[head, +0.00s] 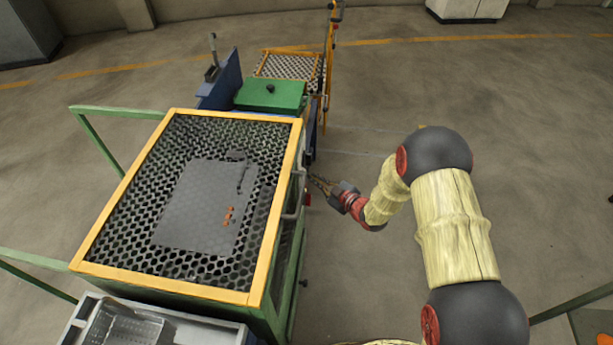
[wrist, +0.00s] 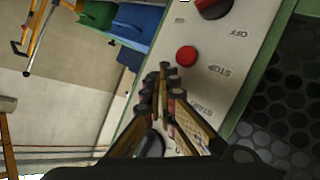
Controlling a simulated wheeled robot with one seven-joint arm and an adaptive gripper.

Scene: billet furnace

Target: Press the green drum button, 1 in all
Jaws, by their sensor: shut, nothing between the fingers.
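In the wrist view a pale control panel (wrist: 232,62) fills the middle, its lettering turned nearly upside down. It carries a red button (wrist: 186,56) beside the word STOP. A word that looks like START stands lower, partly behind my fingers. No green button shows; the panel near that word is covered by my gripper (wrist: 166,82). My gripper is shut and empty, its fingertips just below the red button in the picture; I cannot tell whether they touch the panel. In the head view my gripper (head: 316,182) is at the machine's right side.
A machine with a yellow-edged mesh top (head: 110,240) fills the left of the head view. A grey handle (head: 294,200) sticks out near my gripper. A rotary switch (wrist: 212,8) marked OFF is on the panel. Open floor (head: 360,260) lies right of the machine.

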